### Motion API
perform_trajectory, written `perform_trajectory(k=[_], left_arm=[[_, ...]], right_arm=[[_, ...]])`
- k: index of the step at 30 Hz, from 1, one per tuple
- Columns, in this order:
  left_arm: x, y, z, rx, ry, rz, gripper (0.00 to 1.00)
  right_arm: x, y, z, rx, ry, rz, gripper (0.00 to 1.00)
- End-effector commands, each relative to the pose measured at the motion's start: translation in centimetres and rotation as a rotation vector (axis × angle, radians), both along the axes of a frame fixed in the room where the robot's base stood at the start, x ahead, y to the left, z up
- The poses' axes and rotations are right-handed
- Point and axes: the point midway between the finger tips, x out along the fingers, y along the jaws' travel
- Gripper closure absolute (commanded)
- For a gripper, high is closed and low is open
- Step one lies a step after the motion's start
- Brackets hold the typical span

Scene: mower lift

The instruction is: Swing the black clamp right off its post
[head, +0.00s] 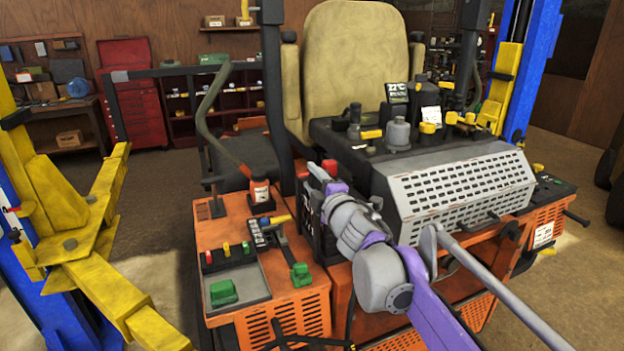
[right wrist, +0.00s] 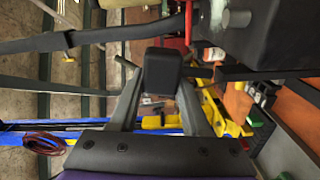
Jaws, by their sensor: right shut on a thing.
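My right gripper (right wrist: 161,88) is shut on a black block-shaped piece, the black clamp (right wrist: 162,72), with one finger on each side of it. In the right wrist view, a short grey post (right wrist: 237,18) stands bare on a black box (right wrist: 270,45), apart from the clamp in the picture. In the head view, my purple and grey right arm reaches in from the lower right to the black battery-like box (head: 309,222). My wrist hides the fingertips, the clamp and the post there. My left gripper is not in view.
A red piece (head: 330,167) is close beside my right wrist. The orange mower deck (head: 240,325) holds a grey tray with a green part (head: 224,291). A perforated grey cover (head: 455,190) stands to the right. Yellow lift arms (head: 95,275) flank the left side.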

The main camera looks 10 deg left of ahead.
Motion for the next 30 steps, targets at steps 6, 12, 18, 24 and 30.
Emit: perform_trajectory(k=[6,12,18,24,30], left_arm=[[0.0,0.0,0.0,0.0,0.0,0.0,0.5],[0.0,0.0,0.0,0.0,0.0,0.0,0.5],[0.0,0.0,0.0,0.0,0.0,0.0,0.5],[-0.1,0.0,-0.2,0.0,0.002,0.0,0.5],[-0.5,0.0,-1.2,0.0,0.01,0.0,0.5]], right_arm=[[0.0,0.0,0.0,-0.004,-0.003,0.001,1.0],[0.0,0.0,0.0,-0.003,-0.002,0.001,0.26],[0.0,0.0,0.0,-0.002,-0.002,0.001,0.22],[-0.4,-0.3,0.0,-0.002,0.0,0.0,0.22],[-3.0,-2.0,-0.2,-0.001,0.0,0.0,0.22]])
